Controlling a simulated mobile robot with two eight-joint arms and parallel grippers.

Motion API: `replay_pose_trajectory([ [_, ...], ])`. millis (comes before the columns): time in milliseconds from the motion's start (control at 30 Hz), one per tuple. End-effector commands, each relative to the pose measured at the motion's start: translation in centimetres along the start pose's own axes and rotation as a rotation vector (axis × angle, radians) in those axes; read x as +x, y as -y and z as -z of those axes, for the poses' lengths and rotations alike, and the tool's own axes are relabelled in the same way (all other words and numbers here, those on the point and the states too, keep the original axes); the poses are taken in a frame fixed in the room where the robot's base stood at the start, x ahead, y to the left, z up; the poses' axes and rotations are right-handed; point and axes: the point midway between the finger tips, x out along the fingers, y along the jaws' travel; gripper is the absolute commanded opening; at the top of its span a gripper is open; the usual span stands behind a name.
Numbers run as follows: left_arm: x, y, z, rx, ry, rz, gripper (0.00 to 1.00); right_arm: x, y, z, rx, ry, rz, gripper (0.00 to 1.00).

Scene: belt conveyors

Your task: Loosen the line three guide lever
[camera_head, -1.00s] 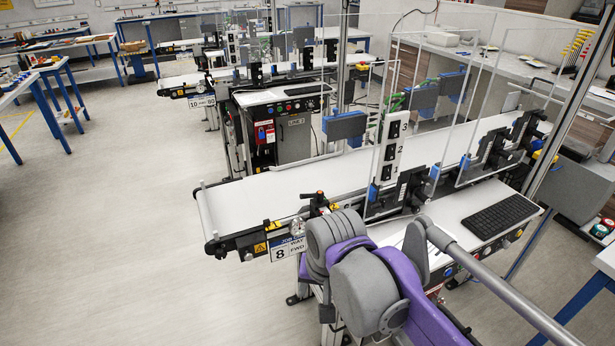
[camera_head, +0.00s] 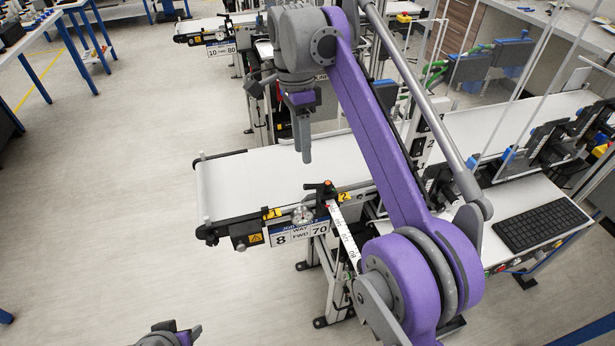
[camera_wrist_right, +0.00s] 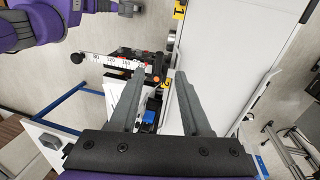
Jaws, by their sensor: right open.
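In the right wrist view the two fingers (camera_wrist_right: 160,74) are spread and empty. The scale (camera_wrist_right: 112,62) and black lever parts (camera_wrist_right: 140,57) show past the fingertips. A grey and purple part of my left arm's end (camera_head: 172,334) is at the bottom edge; its fingers are not clear.
The white belt (camera_head: 240,185) is bare. A sign reading 8 FWD 70 (camera_head: 298,233) hangs on its near side. A keyboard (camera_head: 541,219) lies on the shelf to the right. Clear guard panels and black brackets (camera_head: 548,140) stand farther right. The floor at left is open.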

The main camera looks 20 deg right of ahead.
Motion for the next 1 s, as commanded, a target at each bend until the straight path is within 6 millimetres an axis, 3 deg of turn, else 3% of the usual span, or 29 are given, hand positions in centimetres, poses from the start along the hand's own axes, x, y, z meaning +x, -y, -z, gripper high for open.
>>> replay_pose_trajectory([
  [33,0.6,0.0,-0.7,0.0,0.006,0.0,0.5,1.4,-0.1,0.0,0.0,0.0,-0.003,0.48],
  [200,1.5,0.0,-1.6,0.0,0.014,0.0,0.5,4.8,-0.1,0.0,-0.001,0.0,-0.002,0.48],
  [400,1.9,0.0,-2.1,0.0,0.018,0.0,0.5,7.8,0.0,0.1,-0.001,0.0,0.0,0.48],
  [600,2.1,0.0,-2.2,0.0,0.019,0.0,0.5,9.1,0.0,0.1,-0.001,0.0,0.001,0.48],
  [867,2.1,0.0,-2.2,0.0,0.019,0.0,0.5,9.2,0.0,0.1,-0.002,0.0,0.001,0.48],
  [1000,2.1,0.0,-2.2,0.0,0.019,0.0,0.5,9.2,0.0,0.1,-0.002,0.0,0.001,0.26],
])
